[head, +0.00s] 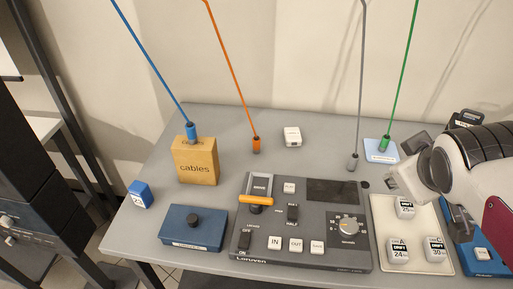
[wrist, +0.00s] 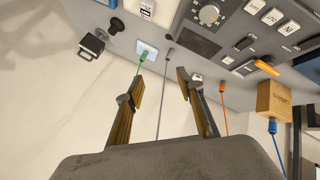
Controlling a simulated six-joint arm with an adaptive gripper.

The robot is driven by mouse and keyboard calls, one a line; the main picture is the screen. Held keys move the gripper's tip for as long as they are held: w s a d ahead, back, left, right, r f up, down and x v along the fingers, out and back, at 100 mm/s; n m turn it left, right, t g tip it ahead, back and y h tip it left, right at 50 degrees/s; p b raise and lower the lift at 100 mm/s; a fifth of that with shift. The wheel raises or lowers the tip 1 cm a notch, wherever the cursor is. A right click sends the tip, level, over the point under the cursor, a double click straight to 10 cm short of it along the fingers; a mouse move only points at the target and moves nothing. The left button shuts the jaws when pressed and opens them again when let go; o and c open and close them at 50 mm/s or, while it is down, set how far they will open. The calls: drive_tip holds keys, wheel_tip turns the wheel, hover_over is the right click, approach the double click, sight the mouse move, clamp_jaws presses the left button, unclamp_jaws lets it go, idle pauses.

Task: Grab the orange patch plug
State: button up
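The orange patch plug (head: 256,145) hangs on an orange cable near the back middle of the table, left of a small white box (head: 292,137). In the wrist view the orange plug (wrist: 222,88) is to the right of my right finger, outside the gap between the fingers. My gripper (head: 400,172) is at the right side in the head view, well away from the orange plug. In the wrist view my gripper (wrist: 155,88) has its fingers spread apart with nothing held between them.
Blue (head: 192,132), grey (head: 352,161) and green (head: 384,143) plugs hang on cables. A cardboard box marked cables (head: 196,162) stands at left. A control panel (head: 300,255), a blue box (head: 190,228) and a tray (head: 418,228) with white blocks occupy the front.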

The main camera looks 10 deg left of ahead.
drive_tip(key=w+a+r+n+t+y, duration=0.1)
drive_tip(key=w+a+r+n+t, duration=0.1)
drive_tip(key=w+n, duration=0.85)
drive_tip(key=w+a+r+n+t+y, duration=0.15)
drive_tip(key=w+n, duration=0.35)
drive_tip(key=w, duration=1)
drive_tip(key=w+a+f+n+t+y, duration=0.1)
drive_tip(key=w+a+f+n+y, duration=0.2)
drive_tip(key=w+a+n, duration=0.25)
drive_tip(key=w+a+f+n+y, duration=0.3)
drive_tip(key=w+a+f+n, duration=0.15)
drive_tip(key=n, duration=0.25)
drive_tip(key=n+g+y, duration=0.6)
drive_tip(key=n+g, duration=0.2)
drive_tip(key=n, duration=0.7)
approach(256, 145)
drive_tip(key=shift+w+a, duration=0.4)
drive_tip(key=shift+w, duration=0.2)
drive_tip(key=shift+w+a, duration=0.4)
drive_tip(key=shift+w, duration=0.25)
drive_tip(key=shift+s+f+n+g, duration=0.15)
drive_tip(key=shift+f+n+g, duration=0.1)
drive_tip(key=shift+n, duration=0.05)
drive_tip(key=shift+a, duration=0.2)
